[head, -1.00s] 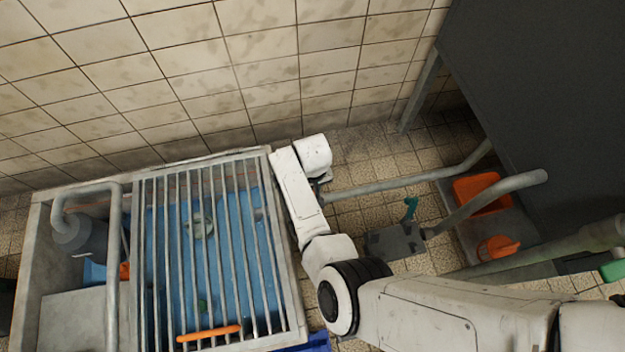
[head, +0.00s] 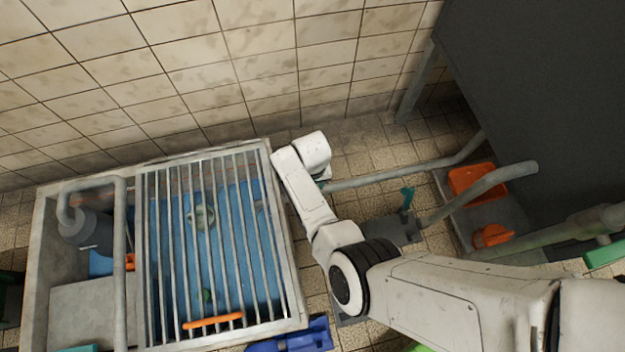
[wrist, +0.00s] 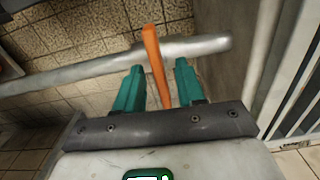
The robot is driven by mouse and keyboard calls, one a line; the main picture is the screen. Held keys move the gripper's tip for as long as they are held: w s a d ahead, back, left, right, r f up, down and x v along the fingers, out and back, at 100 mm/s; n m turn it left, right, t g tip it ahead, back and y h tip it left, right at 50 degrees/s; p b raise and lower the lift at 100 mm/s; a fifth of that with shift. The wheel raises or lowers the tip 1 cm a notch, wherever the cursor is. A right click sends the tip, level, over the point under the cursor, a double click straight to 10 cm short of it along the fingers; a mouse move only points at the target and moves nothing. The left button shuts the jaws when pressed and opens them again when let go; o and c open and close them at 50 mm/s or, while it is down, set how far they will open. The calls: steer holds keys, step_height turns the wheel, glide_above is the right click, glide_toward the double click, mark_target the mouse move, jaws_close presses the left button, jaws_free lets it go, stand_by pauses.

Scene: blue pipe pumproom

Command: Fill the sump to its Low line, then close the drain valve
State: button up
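The sump (head: 42,270) is a concrete tank at the left of the head view. Its blue interior shows through a bar grate (head: 214,250). I cannot make out the Low line or the water level. In the wrist view an orange lever (wrist: 155,65), apparently the drain valve handle, stands in front of a grey pipe (wrist: 80,73). My gripper (wrist: 160,68) has its two teal fingers apart, one on each side of the lever. Gaps show between the lever and both fingers. In the head view my forearm and wrist hide the lever and most of the gripper, beside the sump's right wall.
An orange handle (head: 212,321) lies at the grate's front. A pale round object (head: 203,217) shows beneath the bars. A blue object (head: 295,338) is in front.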

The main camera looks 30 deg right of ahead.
steer(key=shift+r, duration=0.1)
step_height(320, 180, up, 11)
steer(key=p, duration=0.6)
steer(key=shift+f, duration=0.2)
steer(key=s+d+r+n+t+h, duration=0.1)
steer(key=s+d+r, duration=0.4)
steer(key=d, duration=0.3)
steer(key=s+d+r+h, duration=0.1)
steer(key=s+d+r, duration=0.35)
steer(key=d, duration=0.25)
steer(key=s+a+r+n+y, duration=0.1)
steer(key=s+a+r, duration=0.2)
steer(key=s, duration=0.4)
steer(key=s+a+r+n+y, duration=0.1)
steer(key=s+a+r, duration=0.25)
steer(key=s, duration=0.35)
step_height(320, 180, up, 16)
steer(key=p, duration=1.6)
steer(key=shift+w+a+r+n+p, duration=0.2)
steer(key=shift+a+r+n+p, duration=0.1)
steer(key=shift+p, duration=0.1)
